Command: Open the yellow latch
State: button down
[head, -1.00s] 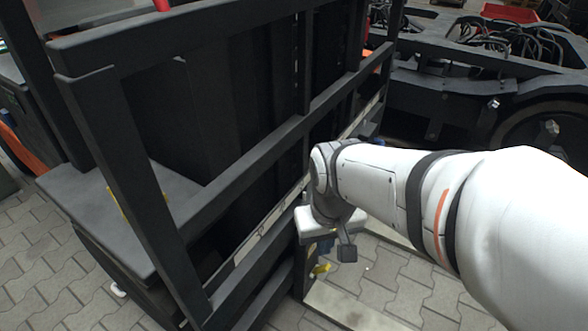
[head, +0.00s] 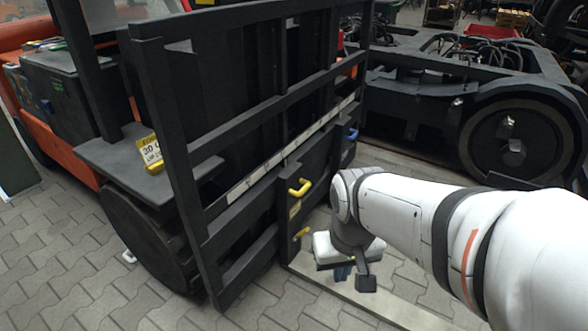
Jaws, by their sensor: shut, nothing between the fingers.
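A bright yellow handle-shaped latch (head: 300,187) sits on the dark frame of the forklift carriage, near the middle of the head view. A smaller yellow piece (head: 302,232) shows below it on the same upright. I cannot tell from this view how the latch is set. My gripper (head: 343,272) points down to the right of and lower in the picture than both yellow pieces, apart from them. It is shut and empty. Its fingers are small and partly hidden by the white gripper body and my wrist.
A blue handle (head: 352,134) sits farther back on the black carriage frame (head: 240,128). The orange forklift (head: 60,70) stands at left. A dark bogie (head: 430,85) with a large wheel (head: 513,147) is at back right. Paved floor (head: 75,270) is free in front.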

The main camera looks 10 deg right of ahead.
aim_at(300, 233)
jog(key=z, duration=0.1)
jog(key=i, duration=1)
jog(key=z, duration=0.05)
